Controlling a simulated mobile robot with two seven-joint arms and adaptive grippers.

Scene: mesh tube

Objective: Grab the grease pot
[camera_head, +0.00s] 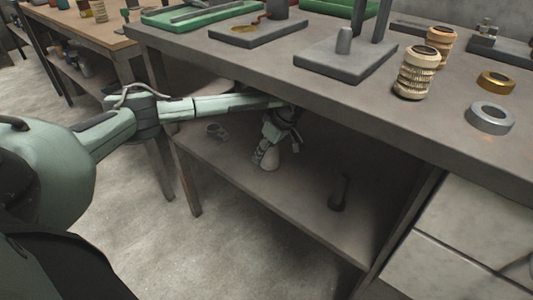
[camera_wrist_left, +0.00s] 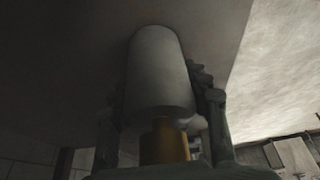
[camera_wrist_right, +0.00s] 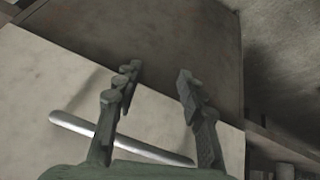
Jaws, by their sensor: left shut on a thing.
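The grease pot seems to be the pale grey cylinder (camera_wrist_left: 160,75) with a brass part (camera_wrist_left: 165,143) at its near end in the left wrist view. It fills the space between the fingers of my left gripper (camera_wrist_left: 160,95), which is shut on it. In the head view my left arm reaches under the bench top, and the left gripper (camera_head: 267,154) points down at the lower shelf. The pot's pale base (camera_head: 270,161) shows below the fingers, at or close to the shelf surface. My right gripper (camera_wrist_right: 157,75) is open and empty in the right wrist view.
The lower shelf (camera_head: 290,205) also holds a dark upright object (camera_head: 339,192) and a small grey part (camera_head: 217,132). The bench top (camera_head: 270,62) hangs over the left hand. A drawer front with a metal handle (camera_wrist_right: 75,124) faces the right gripper.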

